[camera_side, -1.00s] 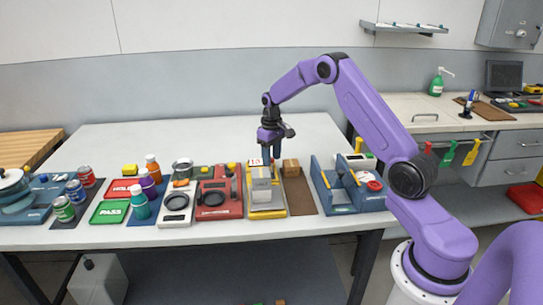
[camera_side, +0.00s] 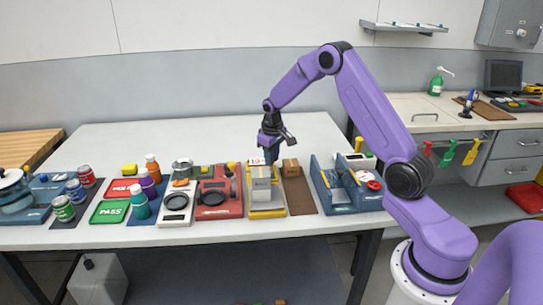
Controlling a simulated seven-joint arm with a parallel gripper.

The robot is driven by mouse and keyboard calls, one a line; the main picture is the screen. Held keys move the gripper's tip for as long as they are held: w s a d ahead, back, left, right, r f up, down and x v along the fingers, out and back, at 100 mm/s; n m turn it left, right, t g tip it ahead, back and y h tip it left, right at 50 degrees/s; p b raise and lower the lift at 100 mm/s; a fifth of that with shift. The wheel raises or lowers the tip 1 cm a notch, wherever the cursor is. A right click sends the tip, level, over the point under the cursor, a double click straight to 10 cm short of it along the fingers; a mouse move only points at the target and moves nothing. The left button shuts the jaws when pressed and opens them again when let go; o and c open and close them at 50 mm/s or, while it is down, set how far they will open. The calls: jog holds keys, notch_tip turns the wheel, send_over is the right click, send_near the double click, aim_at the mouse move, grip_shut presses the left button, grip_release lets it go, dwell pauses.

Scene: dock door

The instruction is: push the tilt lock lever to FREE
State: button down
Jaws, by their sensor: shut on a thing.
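My gripper (camera_side: 271,161) points down just behind a grey box (camera_side: 262,186) that stands in a yellow-framed fixture (camera_side: 267,213). Its fingers look close together and shut; what is between the tips is too small to make out. A white sign with red marks (camera_side: 256,162) stands just left of the fingers at the back of the fixture. I cannot pick out the tilt lock lever or its FREE mark at this size.
A small brown box (camera_side: 291,167) stands close right of my gripper on a brown strip (camera_side: 299,197). A blue fixture (camera_side: 343,204) is further right. A red device (camera_side: 219,206) and a white scale (camera_side: 176,213) are to the left. The table's back is clear.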

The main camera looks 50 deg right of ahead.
jog(key=shift+s+a+t+h, duration=0.4)
jog(key=shift+s+t+h, duration=0.05)
jog(key=shift+t+h, duration=0.25)
jog(key=shift+a, duration=0.1)
jog(key=c, duration=1)
grip_release()
jog(key=v, duration=1.7)
jog(key=shift+s+r, duration=0.15)
jog(key=shift+r, duration=0.05)
jog(key=shift+a, duration=0.1)
